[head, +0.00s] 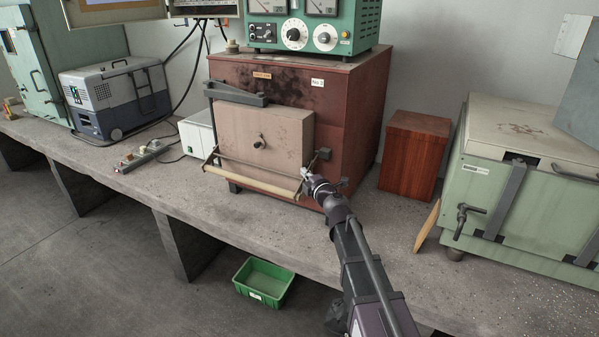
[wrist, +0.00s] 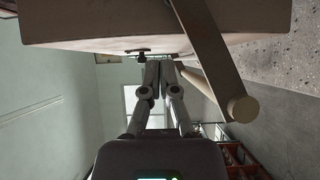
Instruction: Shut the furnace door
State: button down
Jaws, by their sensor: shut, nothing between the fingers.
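The furnace (head: 345,110) is a reddish-brown box on the bench. Its door (head: 285,130) is a thick beige block that stands out from the furnace front, with a small dark knob in its face. I cannot tell how wide any gap behind it is. A pale handle bar (head: 255,178) runs along the door's lower edge on brackets. My gripper (head: 306,172) is shut and empty at the bar's right end. In the wrist view, the shut fingertips (wrist: 160,62) are close to the door (wrist: 120,28) and beside the bar (wrist: 205,88); contact is unclear.
A green meter unit (head: 312,25) stands on the furnace. A reddish wooden block (head: 413,150) and a pale green chest (head: 525,185) stand to the right. A white box (head: 197,135) and a grey cooler (head: 115,95) stand to the left. A green bin (head: 263,280) is below.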

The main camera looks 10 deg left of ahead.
jog(key=d, duration=0.6)
jog(key=shift+s+d, duration=0.25)
jog(key=shift+s, duration=0.05)
jog(key=shift+r, duration=0.1)
